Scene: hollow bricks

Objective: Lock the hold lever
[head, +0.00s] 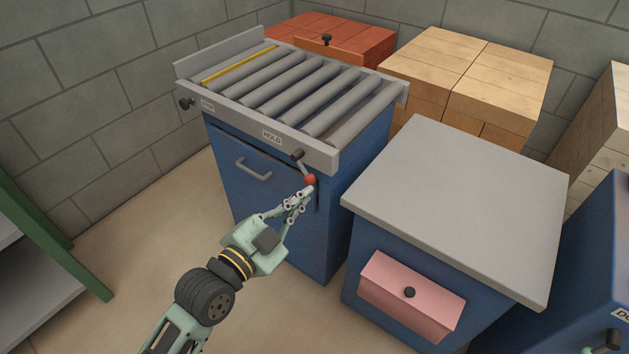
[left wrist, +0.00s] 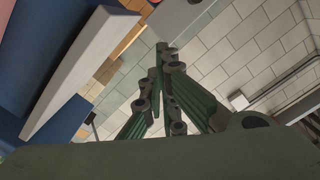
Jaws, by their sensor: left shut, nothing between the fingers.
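The hold lever (head: 304,166) is on the front of the roller table, just right of the HOLD label (head: 271,137). It has a dark pivot and a red knob (head: 311,180), and it slants down and right from the pivot. My left gripper (head: 304,191) is shut with nothing between its fingers. Its tips are at the lower left of the red knob; I cannot tell whether they touch it. In the left wrist view the closed fingers (left wrist: 164,75) show, but I cannot make out the red knob there. My right gripper is not clearly seen.
The roller table (head: 250,115) has a blue cabinet with a grey handle (head: 253,168). A grey-topped cabinet (head: 455,200) with a pink drawer front (head: 411,296) stands to the right. Red bricks (head: 335,36) and pale blocks (head: 470,65) are behind. A green-framed shelf (head: 35,215) stands left.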

